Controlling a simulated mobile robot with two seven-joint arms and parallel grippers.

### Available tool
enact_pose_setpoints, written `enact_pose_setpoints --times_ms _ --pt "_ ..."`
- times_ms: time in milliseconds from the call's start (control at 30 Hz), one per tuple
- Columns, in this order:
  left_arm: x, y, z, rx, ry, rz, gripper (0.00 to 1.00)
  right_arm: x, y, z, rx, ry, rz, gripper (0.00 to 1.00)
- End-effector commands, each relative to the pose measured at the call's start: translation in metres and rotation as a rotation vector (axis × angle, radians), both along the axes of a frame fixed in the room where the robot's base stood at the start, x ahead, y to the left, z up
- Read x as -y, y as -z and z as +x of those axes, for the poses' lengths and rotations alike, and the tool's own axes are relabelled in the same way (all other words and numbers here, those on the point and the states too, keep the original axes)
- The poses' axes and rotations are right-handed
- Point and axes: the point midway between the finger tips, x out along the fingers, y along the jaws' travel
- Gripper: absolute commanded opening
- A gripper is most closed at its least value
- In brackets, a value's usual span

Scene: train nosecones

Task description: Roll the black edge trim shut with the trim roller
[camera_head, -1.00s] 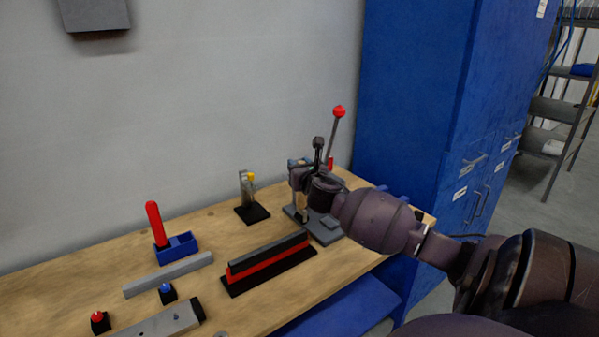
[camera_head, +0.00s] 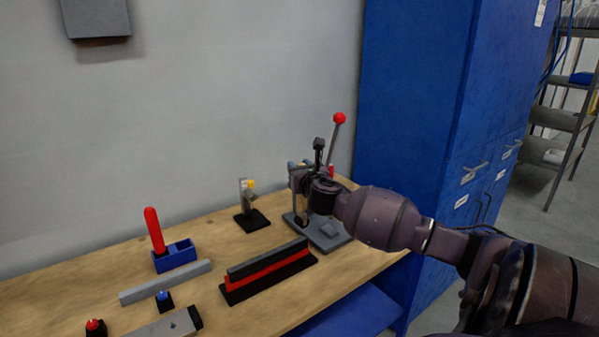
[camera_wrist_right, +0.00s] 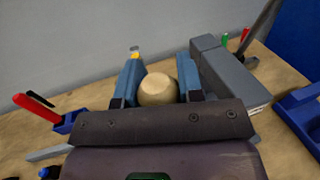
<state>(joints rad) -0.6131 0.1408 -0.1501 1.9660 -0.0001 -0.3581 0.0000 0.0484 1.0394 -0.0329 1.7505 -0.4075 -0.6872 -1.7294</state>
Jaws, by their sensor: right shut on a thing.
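The black edge trim (camera_head: 268,257) is a long dark strip along the top of a red panel (camera_head: 266,268), which stands upright on a black base on the bench. My right gripper (camera_head: 298,176) is behind and to the right of the trim, apart from it. It is shut on a pale, round-ended handle (camera_wrist_right: 158,90), seen between the blue fingers in the right wrist view. This looks like the trim roller, held roughly upright and pointing down in the head view (camera_head: 301,203); its lower end is too small to make out clearly. My left gripper is not in view.
A lever press (camera_head: 331,234) with a red-knobbed lever stands behind my right gripper. A small clamp stand (camera_head: 251,219), a blue holder (camera_head: 175,257) with a red-handled tool, a grey bar (camera_head: 166,282) and two buttons are on the wooden bench. A blue cabinet (camera_head: 413,130) stands right.

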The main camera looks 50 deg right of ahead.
Motion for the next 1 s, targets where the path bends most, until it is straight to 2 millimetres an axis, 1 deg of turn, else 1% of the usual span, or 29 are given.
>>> enact_pose_setpoints --times_ms 367,400,700,1000 --pt "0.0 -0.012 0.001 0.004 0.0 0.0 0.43 0.0 -0.003 0.0 0.0 0.0 0.001 0.04" --pt "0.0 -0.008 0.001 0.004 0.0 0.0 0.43 0.0 0.0 0.0 0.0 0.0 0.001 0.04" --pt "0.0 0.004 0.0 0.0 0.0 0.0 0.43 0.0 0.021 0.0 0.001 0.001 0.002 0.04" --pt "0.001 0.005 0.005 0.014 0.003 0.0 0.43 0.0 0.039 0.0 0.002 0.001 0.001 0.04"
